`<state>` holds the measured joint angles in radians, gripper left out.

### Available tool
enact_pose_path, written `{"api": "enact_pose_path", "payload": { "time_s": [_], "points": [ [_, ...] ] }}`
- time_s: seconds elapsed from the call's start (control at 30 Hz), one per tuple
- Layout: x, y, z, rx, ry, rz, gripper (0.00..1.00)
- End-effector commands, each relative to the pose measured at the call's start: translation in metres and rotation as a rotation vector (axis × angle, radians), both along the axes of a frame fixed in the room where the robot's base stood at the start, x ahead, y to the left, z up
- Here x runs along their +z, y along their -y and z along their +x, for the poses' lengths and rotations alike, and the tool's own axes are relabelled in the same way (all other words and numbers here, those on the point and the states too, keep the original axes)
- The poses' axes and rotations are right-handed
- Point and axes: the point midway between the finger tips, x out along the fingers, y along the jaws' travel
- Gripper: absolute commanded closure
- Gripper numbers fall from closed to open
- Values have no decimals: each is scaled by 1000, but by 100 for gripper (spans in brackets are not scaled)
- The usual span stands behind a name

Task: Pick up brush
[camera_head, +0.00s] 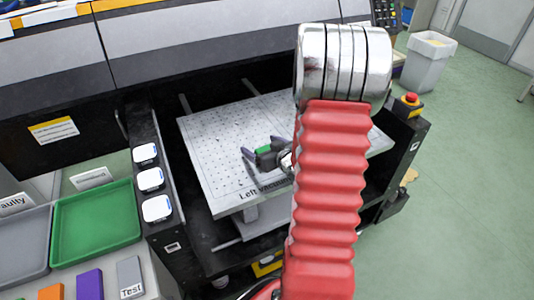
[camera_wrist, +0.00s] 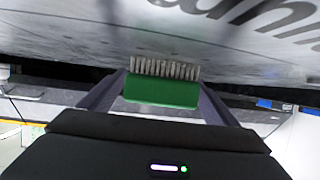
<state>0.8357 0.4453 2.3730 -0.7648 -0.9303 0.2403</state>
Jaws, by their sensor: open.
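The brush shows a green block (camera_wrist: 160,91) with a row of pale bristles along its upper edge in the wrist view. In the head view its green part (camera_head: 264,150) shows small on the perforated plate (camera_head: 215,135), near the plate's front edge. My gripper (camera_wrist: 162,80) is open, with one dark finger on each side of the brush. I cannot tell whether either finger touches it. In the head view my gripper (camera_head: 262,148) is at the brush, and my red arm hides part of the plate to the right.
The plate sits inside a dark machine frame with white square pads (camera_head: 150,179) on its left rail. A red emergency button (camera_head: 410,98) is on the right corner. A green tray (camera_head: 97,221) and a grey tray (camera_head: 22,245) are at left.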

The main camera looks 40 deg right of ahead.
Motion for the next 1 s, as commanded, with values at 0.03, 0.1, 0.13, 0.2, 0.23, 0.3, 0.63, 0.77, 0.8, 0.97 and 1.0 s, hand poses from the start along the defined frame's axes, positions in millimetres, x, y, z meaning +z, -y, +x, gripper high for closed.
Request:
{"api": "enact_pose_path", "payload": {
  "time_s": [0.03,0.1,0.13,0.2,0.23,0.3,0.63,0.77,0.8,0.97,1.0],
  "points": [
    [0,0,0,0,0,0,17],
    [0,0,0,-1,0,0,21],
    [0,0,0,-1,0,0,24],
    [0,1,0,-1,0,0,28],
    [0,1,0,-1,0,1,31],
    [0,1,-1,-1,0,1,35],
    [0,2,-1,-3,0,0,59],
    [0,2,-1,-3,0,0,62],
    [0,2,-1,-3,0,0,62],
    [1,2,-1,-3,1,0,62],
    [2,2,-1,-3,1,0,62]
  ]
}}
